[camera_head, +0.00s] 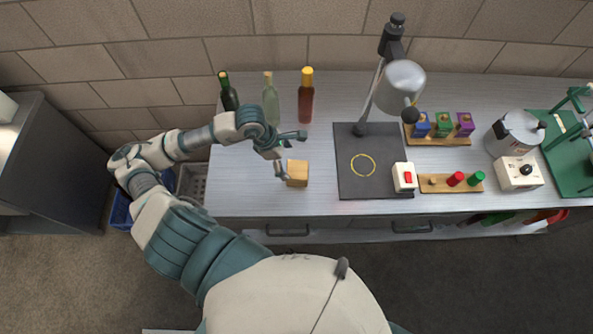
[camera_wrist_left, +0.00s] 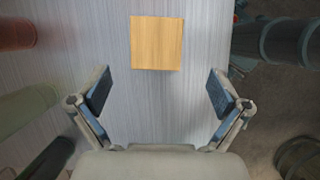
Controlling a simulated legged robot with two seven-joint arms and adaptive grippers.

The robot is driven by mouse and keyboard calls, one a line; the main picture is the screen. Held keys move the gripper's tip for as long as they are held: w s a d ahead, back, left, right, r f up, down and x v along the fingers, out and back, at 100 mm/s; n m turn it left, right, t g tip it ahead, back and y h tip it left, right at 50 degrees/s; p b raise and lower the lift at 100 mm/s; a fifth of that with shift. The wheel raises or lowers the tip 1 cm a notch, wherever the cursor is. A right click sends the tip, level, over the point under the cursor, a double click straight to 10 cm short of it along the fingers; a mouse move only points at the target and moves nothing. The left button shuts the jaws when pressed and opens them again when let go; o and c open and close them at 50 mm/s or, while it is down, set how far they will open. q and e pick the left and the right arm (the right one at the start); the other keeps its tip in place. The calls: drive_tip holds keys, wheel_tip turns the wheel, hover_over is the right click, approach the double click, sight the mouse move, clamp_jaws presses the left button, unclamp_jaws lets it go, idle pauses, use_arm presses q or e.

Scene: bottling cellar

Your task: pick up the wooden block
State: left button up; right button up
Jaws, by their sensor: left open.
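The wooden block (camera_head: 297,173) is a light tan cube on the grey worktop, left of the dark mat. In the left wrist view the block (camera_wrist_left: 157,43) lies ahead of the fingers, near the top of the picture. My left gripper (camera_head: 291,154) comes in from the left and is just behind and left of the block. Its two fingers (camera_wrist_left: 160,92) are spread apart with nothing between them but worktop. The block is not between the fingertips. My right gripper is not in view.
A dark mat (camera_head: 345,183) with a lamp (camera_head: 398,85) is to the right. A red-switch box (camera_head: 404,177) sits at its edge. The worktop left of the block is clear.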

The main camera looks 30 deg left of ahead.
sight(295, 169)
use_arm(q)
drive_tip(key=x, duration=0.3)
drive_tip(key=shift+w+d+f, duration=0.25)
drive_tip(key=shift+w, duration=0.05)
drive_tip(key=x, duration=0.2)
drive_tip(key=a+p+x, duration=0.1)
drive_tip(key=x, duration=0.2)
drive_tip(key=shift+f, duration=0.25)
drive_tip(key=shift+d, duration=0.15)
drive_tip(key=c, duration=1.3)
drive_tip(key=shift+r, duration=0.1)
